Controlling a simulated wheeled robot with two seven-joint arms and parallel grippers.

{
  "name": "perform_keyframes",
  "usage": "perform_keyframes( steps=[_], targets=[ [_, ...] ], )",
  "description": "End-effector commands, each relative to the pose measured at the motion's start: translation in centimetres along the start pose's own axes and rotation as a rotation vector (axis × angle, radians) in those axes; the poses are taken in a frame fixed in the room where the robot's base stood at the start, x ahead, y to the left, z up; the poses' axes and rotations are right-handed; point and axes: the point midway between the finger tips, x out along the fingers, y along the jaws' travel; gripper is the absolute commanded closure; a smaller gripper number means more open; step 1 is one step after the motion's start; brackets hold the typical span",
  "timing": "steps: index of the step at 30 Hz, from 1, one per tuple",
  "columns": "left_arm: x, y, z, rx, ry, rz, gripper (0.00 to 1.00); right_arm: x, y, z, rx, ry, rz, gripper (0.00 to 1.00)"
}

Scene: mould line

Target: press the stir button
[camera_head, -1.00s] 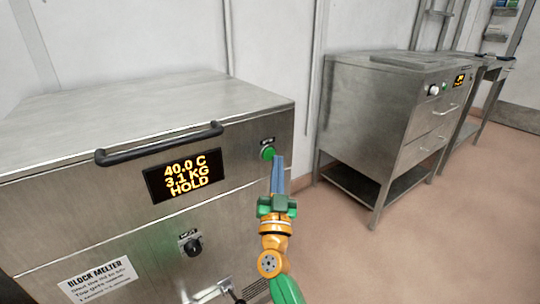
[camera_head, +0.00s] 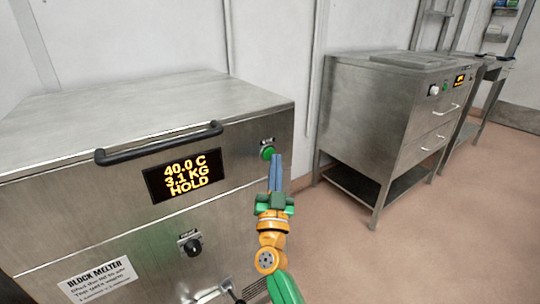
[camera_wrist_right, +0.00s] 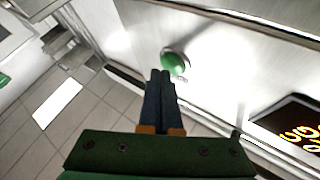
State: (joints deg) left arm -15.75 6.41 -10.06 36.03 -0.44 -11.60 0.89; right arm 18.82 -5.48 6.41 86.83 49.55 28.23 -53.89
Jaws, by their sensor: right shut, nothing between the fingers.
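The green stir button (camera_head: 268,153) sits on the upper right of the block melter's steel front (camera_head: 100,225), under a small label too small to read. It also shows in the right wrist view (camera_wrist_right: 176,63), just beyond the fingertips. My right gripper (camera_head: 276,157) is shut and empty, its blue fingers pointing at the panel close to the button. In the right wrist view the fingertips (camera_wrist_right: 160,73) lie just beside and below the button; I cannot tell whether they touch it. The display (camera_head: 184,176) reads 40.0 C, 3.1 KG, HOLD. My left gripper is not in view.
A black lid handle (camera_head: 160,145) sticks out above the display. A black knob (camera_head: 193,246) and a tap (camera_head: 215,291) are lower on the front. A second steel cabinet (camera_head: 370,110) stands to the right, with open floor (camera_head: 430,220) before it.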

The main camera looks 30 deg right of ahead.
Motion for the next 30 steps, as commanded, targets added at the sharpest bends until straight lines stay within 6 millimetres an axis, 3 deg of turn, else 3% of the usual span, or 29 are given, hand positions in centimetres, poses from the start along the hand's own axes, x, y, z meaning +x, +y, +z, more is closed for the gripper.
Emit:
perform_keyframes(
  steps=[30],
  targets=[
    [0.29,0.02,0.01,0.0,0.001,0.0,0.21,0.61,-0.44,0.42,0.0,0.001,0.0,1.0]
  ],
)
